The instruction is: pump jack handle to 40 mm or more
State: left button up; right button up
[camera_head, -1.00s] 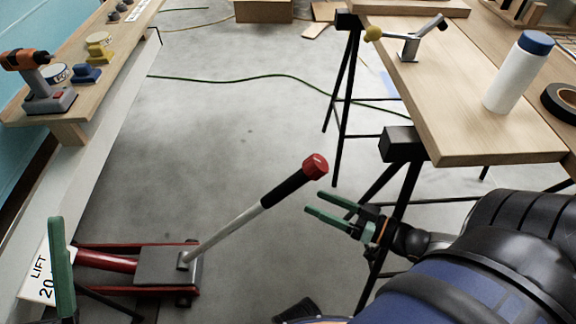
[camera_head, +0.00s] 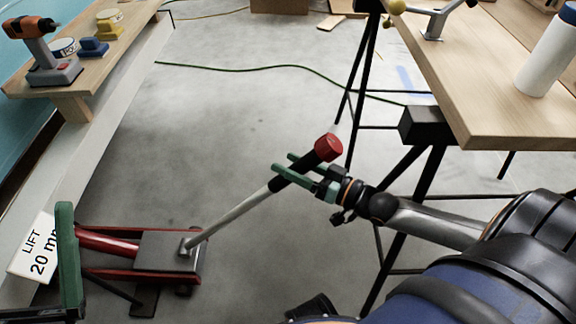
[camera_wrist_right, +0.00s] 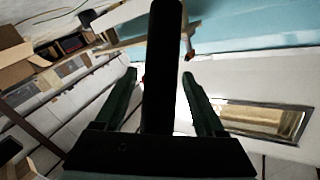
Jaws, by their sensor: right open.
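The red floor jack (camera_head: 110,243) lies at the lower left. Its grey handle rises to the right, with a black grip (camera_head: 288,180) and a red end cap (camera_head: 328,147). My right gripper (camera_head: 283,163) is open at the grip, just below the cap. In the right wrist view the black grip (camera_wrist_right: 160,50) stands between the two open green fingers, with a gap on both sides. A sign (camera_head: 38,252) reading "LIFT 20 mm" stands beside the jack. A green finger of my left gripper (camera_head: 67,250) shows at the lower left; its other finger is not clear.
A wooden worktop (camera_head: 475,90) on black trestle legs stands at right, holding a white bottle (camera_head: 550,55). A green cable (camera_head: 250,68) crosses the concrete floor, which is otherwise clear mid-scene.

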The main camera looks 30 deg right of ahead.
jog(key=shift+w+a, duration=0.2)
jog(key=shift+w, duration=0.25)
grip_shut()
dwell(0.4)
dwell(0.8)
